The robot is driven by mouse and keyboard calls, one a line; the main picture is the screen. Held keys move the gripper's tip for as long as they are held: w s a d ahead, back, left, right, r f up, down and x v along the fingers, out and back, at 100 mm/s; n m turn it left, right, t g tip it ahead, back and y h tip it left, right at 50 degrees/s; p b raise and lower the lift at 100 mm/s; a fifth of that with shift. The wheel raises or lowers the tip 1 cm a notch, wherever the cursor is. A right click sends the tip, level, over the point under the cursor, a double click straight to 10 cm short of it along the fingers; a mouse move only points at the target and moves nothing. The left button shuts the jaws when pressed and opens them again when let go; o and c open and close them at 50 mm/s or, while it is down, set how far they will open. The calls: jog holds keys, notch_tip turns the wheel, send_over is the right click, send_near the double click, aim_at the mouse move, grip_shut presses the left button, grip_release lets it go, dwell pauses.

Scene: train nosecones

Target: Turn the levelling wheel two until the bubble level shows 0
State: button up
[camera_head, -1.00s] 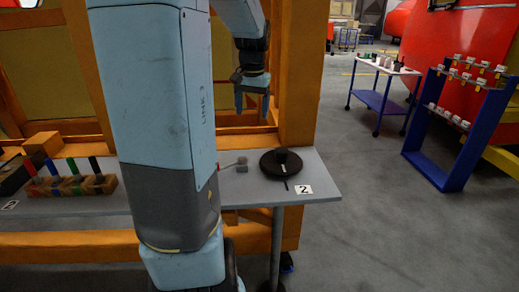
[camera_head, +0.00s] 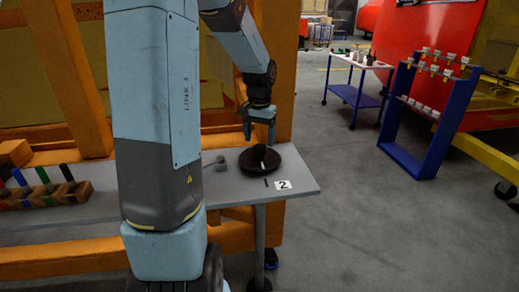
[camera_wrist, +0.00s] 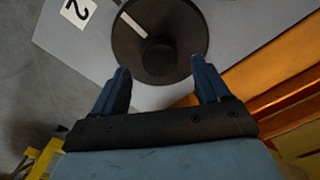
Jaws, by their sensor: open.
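The levelling wheel two (camera_head: 272,163) is a dark round disc with a raised black knob (camera_head: 260,152), on the grey shelf beside a white label marked 2 (camera_head: 283,185). My gripper (camera_head: 259,143) hangs above the wheel, its fingers pointing down, open and empty. In the wrist view the wheel (camera_wrist: 185,30) lies between and beyond the two fingertips of my gripper (camera_wrist: 160,76), with a pale mark on its top and a round knob (camera_wrist: 160,58). A small grey piece on a thin rod (camera_head: 220,163) lies left of the wheel. I cannot make out a bubble level reading.
The grey shelf (camera_head: 105,212) runs left to blocks with coloured pieces (camera_head: 45,195). Orange framing (camera_head: 283,70) stands behind it. A white-topped cart (camera_head: 362,62) and a blue rack (camera_head: 432,125) stand right, with open floor between.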

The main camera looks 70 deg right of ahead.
aim_at(260, 147)
jog(key=shift+f, duration=2.5)
grip_shut()
